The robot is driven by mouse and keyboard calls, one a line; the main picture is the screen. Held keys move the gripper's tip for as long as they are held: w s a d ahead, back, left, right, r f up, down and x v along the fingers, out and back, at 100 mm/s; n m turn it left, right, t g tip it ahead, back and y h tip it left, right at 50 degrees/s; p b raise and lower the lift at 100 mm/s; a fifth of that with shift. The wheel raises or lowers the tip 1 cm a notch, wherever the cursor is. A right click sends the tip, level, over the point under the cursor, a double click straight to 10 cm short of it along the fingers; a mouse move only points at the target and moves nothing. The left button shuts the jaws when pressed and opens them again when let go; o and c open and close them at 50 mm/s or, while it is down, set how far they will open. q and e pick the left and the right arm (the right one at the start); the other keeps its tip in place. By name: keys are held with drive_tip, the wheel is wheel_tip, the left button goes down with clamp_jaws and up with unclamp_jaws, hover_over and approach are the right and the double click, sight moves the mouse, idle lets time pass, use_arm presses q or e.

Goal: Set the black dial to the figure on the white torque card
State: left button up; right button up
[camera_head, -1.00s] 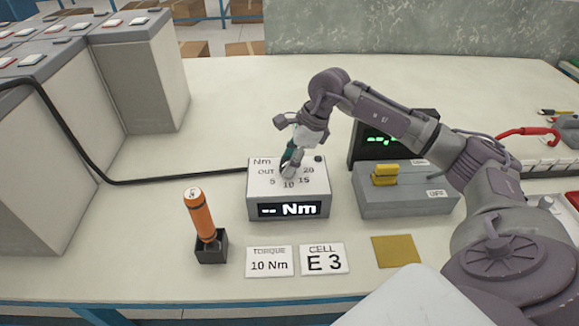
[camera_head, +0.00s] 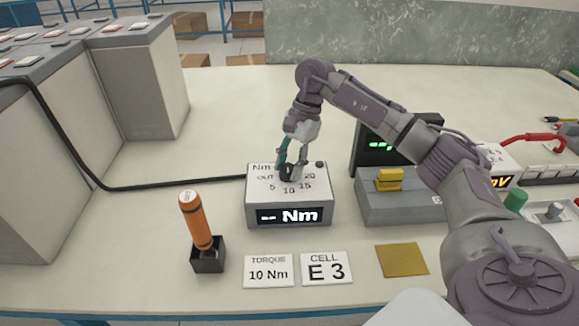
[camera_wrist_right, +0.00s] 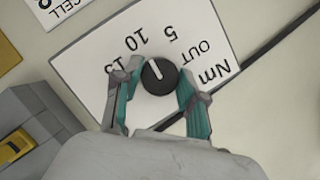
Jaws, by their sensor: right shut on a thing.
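The white torque card (camera_head: 268,271) reads "TORQUE 10 Nm" and lies at the table's front. Behind it stands the grey torque box (camera_head: 256,207), whose display shows "-- Nm". On its top is the black dial (camera_head: 287,172), ringed by OUT, 5, 10, 15 and 20. My right gripper (camera_head: 291,171) reaches down over the box and is shut on the dial. In the right wrist view, its teal-padded fingers (camera_wrist_right: 158,92) lie on either side of the dial (camera_wrist_right: 160,77). The dial's white mark points roughly toward 10 (camera_wrist_right: 139,39). My left gripper is out of view.
An orange screwdriver (camera_head: 195,222) stands in a black holder left of the torque card. A cell card (camera_head: 327,268) reads "E 3". A grey box with a yellow part (camera_head: 389,180) stands right. A black cable (camera_head: 150,187) runs leftward from the torque box.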

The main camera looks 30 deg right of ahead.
drive_tip(key=shift+r, duration=0.1)
idle(0.5)
drive_tip(key=o, duration=1.2)
drive_tip(key=shift+c, duration=0.2)
drive_tip(key=v, duration=1.2)
